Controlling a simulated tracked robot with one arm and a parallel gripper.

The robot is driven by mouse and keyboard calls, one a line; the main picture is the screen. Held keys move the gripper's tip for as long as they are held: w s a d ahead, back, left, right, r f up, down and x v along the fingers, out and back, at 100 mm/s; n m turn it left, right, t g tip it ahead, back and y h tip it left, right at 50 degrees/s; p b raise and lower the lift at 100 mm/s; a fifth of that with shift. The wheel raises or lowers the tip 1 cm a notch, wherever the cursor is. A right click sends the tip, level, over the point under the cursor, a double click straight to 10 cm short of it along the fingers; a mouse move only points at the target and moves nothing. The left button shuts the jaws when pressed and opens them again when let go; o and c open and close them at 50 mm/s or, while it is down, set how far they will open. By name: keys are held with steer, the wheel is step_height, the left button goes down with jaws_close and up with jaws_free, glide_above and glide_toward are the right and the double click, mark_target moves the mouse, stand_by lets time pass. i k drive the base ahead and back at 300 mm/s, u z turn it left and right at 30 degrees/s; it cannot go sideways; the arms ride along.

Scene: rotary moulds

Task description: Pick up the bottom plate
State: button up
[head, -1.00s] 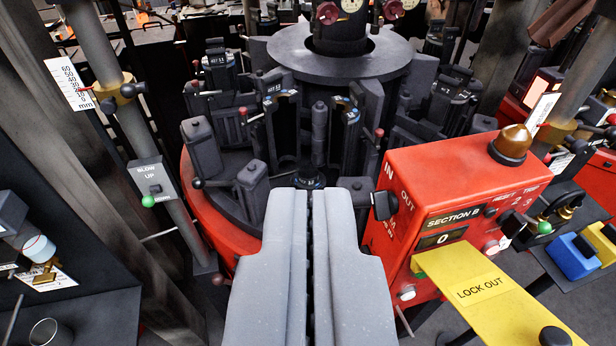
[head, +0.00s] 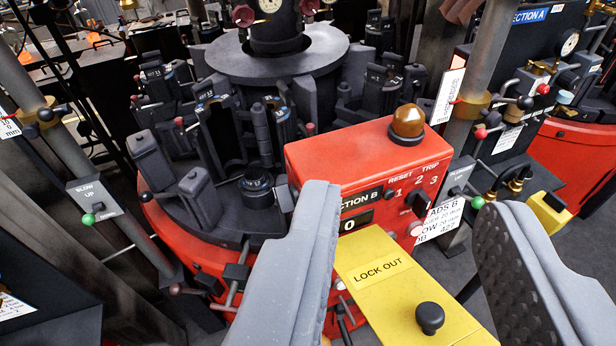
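My gripper (head: 402,205) is open and empty, its two grey fingers wide apart in the lower part of the head view. A small dark round piece (head: 256,184) sits low at the front of the rotary mould machine, in front of the open mould halves (head: 222,132). It may be the bottom plate, but I cannot tell for sure. It lies beyond and a little left of the left fingertip, apart from it.
A red Section B control box (head: 365,165) with an amber dome lamp (head: 407,122) stands beyond the gap between my fingers. A yellow lock-out panel (head: 385,275) with a black knob juts out below it. A blow-up switch post (head: 95,198) stands at left.

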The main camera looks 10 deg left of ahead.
mark_target(255, 180)
steer(key=z, duration=2.1)
steer(key=k, duration=1.6)
steer(key=u, duration=2.1)
steer(key=i, duration=1)
steer(key=z, duration=0.05)
